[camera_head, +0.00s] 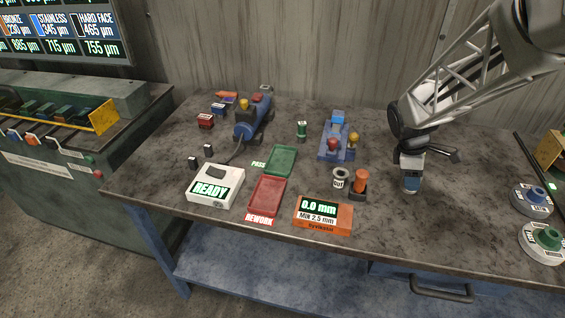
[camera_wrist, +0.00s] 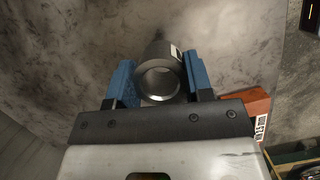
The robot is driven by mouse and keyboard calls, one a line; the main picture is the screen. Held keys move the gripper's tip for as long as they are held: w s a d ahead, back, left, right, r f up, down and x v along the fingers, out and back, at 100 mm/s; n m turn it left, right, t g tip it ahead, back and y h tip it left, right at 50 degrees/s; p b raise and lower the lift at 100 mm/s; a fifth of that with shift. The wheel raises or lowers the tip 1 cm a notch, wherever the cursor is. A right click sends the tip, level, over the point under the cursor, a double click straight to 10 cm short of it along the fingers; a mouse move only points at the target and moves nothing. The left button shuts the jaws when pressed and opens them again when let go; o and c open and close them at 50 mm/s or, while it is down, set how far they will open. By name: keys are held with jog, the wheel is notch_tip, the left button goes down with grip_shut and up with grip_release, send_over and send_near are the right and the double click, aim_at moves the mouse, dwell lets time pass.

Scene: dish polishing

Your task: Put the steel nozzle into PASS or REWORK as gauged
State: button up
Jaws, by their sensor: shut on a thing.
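The steel nozzle (camera_wrist: 160,72) is a grey hollow cylinder with a small white label. In the wrist view it sits between the blue fingers of my gripper (camera_wrist: 163,85), its open end facing the camera. In the head view my gripper (camera_head: 410,183) is low over the right half of the bench; the nozzle is hard to make out there, and I cannot tell whether it touches the bench. The green PASS tray (camera_head: 281,160) and the red REWORK tray (camera_head: 267,195) lie left of my gripper. Both look empty.
A white READY unit (camera_head: 215,186) stands left of REWORK. An orange gauge (camera_head: 323,215) reads 0.0 mm, MIN 2.5 mm. Blue machines (camera_head: 336,145) stand behind.

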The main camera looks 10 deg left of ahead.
jog(key=w+a+r+n+t+y, duration=0.1)
jog(key=a+r+n+t, duration=0.2)
jog(key=a+n, duration=1.55)
jog(key=s+a+f+m, duration=0.1)
jog(key=s+a+f, duration=0.1)
jog(key=a, duration=0.4)
jog(key=s+a+f+m+y, duration=0.1)
jog(key=s+a, duration=0.1)
jog(key=a, duration=0.4)
jog(key=shift+f+m+t, duration=0.35)
jog(key=shift+f+t, duration=0.05)
jog(key=shift+w, duration=0.1)
jog(key=w+a, duration=0.2)
jog(key=w, duration=0.2)
jog(key=w+a+f, duration=0.1)
jog(key=w+a, duration=0.2)
jog(key=w, duration=0.2)
jog(key=w+a, duration=0.2)
jog(key=w, duration=0.3)
jog(key=shift+a+f, duration=0.25)
jog(key=shift+f, duration=1.75)
jog(key=shift+f, duration=0.1)
